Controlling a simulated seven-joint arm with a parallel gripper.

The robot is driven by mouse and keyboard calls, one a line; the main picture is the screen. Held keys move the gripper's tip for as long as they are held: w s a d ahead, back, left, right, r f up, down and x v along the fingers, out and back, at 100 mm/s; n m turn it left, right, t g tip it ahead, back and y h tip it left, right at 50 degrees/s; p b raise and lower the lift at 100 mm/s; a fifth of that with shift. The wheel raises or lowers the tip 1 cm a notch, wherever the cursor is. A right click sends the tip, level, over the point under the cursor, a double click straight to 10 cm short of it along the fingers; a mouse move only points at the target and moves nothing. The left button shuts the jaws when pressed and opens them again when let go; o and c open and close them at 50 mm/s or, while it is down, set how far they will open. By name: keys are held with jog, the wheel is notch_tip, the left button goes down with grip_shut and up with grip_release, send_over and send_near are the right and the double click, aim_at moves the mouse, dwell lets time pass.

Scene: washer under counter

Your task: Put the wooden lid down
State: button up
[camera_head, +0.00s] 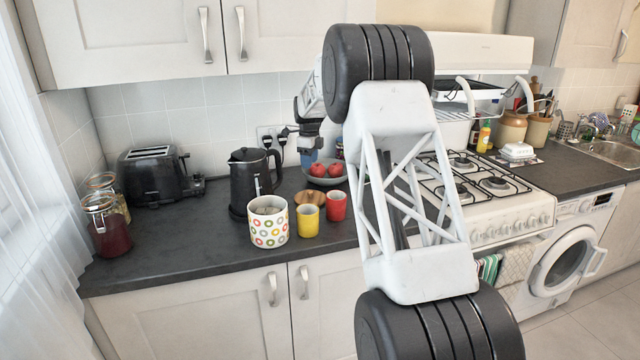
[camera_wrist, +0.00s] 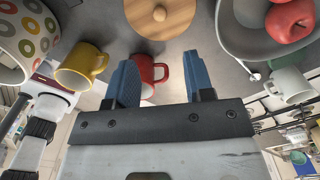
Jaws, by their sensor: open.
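The round wooden lid (camera_head: 309,197) with a small knob lies knob up on the dark counter, behind the yellow mug (camera_head: 308,222) and the red mug (camera_head: 336,206). In the wrist view the lid (camera_wrist: 165,18) is at the top, cut off by the frame edge. My gripper (camera_wrist: 162,75) is open with its two blue fingers apart and nothing held between them; the lid is beyond the fingertips, clear of them. In the head view my gripper (camera_head: 308,158) is partly visible above the counter, behind the lid.
A patterned canister (camera_head: 268,228) stands left of the mugs, with a black kettle (camera_head: 248,180) behind it. A grey bowl (camera_head: 325,180) with red apples is close behind the lid. A toaster (camera_head: 152,175) and jars stand left; the gas hob (camera_head: 480,185) is right. The left front counter is clear.

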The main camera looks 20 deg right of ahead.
jog(key=s+a+r+n, duration=0.3)
jog(key=s+r+n, duration=0.15)
jog(key=s, duration=0.65)
jog(key=s+a+r+n+t, duration=0.15)
jog(key=s+r+n, duration=0.3)
jog(key=s, duration=0.65)
jog(key=s+a+r+n, duration=0.3)
jog(key=s+r, duration=0.2)
jog(key=s, duration=0.6)
jog(key=s+a+f+n, duration=0.1)
jog(key=s+n, duration=0.3)
jog(key=s, duration=0.8)
jog(key=s+a+f+n, duration=0.1)
jog(key=s+f+n, duration=0.3)
jog(key=s, duration=0.9)
jog(key=s+a+f+n+t, duration=0.1)
jog(key=s+n, duration=0.4)
jog(key=s, duration=0.7)
notch_tip(320, 180, down, 2)
jog(key=shift+s+a+f, duration=0.15)
jog(key=shift+s+a, duration=0.1)
jog(key=shift+a, duration=0.3)
